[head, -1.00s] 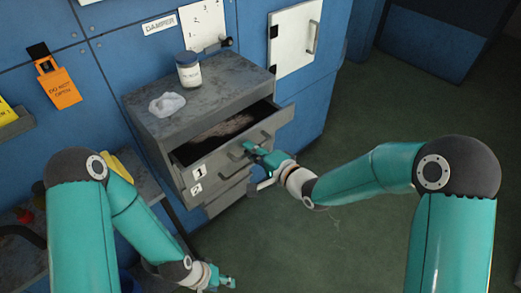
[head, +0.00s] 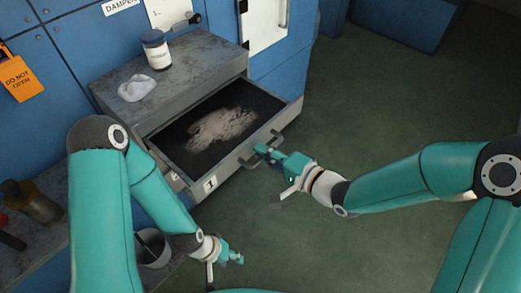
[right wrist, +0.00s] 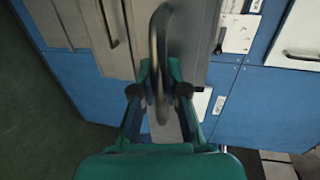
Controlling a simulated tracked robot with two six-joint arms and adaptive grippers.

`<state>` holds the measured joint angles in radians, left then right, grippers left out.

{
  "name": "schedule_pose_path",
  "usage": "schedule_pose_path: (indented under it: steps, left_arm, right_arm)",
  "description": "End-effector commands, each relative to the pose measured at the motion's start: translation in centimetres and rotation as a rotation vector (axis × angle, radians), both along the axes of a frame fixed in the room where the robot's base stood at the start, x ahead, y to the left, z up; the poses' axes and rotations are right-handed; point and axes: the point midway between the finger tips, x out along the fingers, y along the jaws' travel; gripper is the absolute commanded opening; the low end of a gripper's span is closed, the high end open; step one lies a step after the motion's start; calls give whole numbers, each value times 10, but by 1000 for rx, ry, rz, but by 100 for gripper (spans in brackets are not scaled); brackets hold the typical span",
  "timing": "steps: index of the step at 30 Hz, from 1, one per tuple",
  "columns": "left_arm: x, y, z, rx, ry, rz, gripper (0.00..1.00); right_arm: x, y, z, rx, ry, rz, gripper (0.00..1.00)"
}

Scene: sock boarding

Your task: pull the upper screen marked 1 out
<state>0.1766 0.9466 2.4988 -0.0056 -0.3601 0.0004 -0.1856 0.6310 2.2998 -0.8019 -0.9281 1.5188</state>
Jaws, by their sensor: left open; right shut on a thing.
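The upper screen marked 1 (head: 211,184) is a grey drawer standing well out of its cabinet (head: 205,62) in the head view. A pale powdery patch (head: 222,126) lies on its dark mesh floor. My right gripper (head: 262,150) is shut on the handle at its front; the bar handle (right wrist: 160,40) also shows between the fingers in the right wrist view (right wrist: 162,85). My left gripper (head: 232,258) is open and empty, low in the head view, below and apart from the drawer. The lower screen is mostly hidden under the upper one.
A jar (head: 156,50) and a crumpled white cloth (head: 136,88) sit on the cabinet top. A side bench (head: 40,240) with a brown bottle (head: 36,203) is at the left, a bucket (head: 152,248) near my left arm. Green floor (head: 370,120) at the right is clear.

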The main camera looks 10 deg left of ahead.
Motion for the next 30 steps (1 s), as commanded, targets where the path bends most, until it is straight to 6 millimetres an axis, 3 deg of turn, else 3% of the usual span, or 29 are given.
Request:
schedule_pose_path:
  steps: [1, 2, 6, 19, 30]
  left_arm:
    - [0, 0, 0, 0, 0, 0, 47]
    - [0, 0, 0, 0, 0, 0, 47]
    - [0, 0, 0, 0, 0, 0, 47]
    - [0, 0, 0, 0, 0, 0, 47]
    - [0, 0, 0, 0, 0, 0, 47]
  right_arm:
    - [-2, 0, -4, -7, 9, 3, 0]
    - [-2, 0, -4, -7, 9, 2, 18]
    - [-1, 0, -3, -5, 6, 2, 39]
    - [-4, -7, 1, -2, 2, -1, 39]
    - [-38, -61, 14, -1, 2, -6, 39]
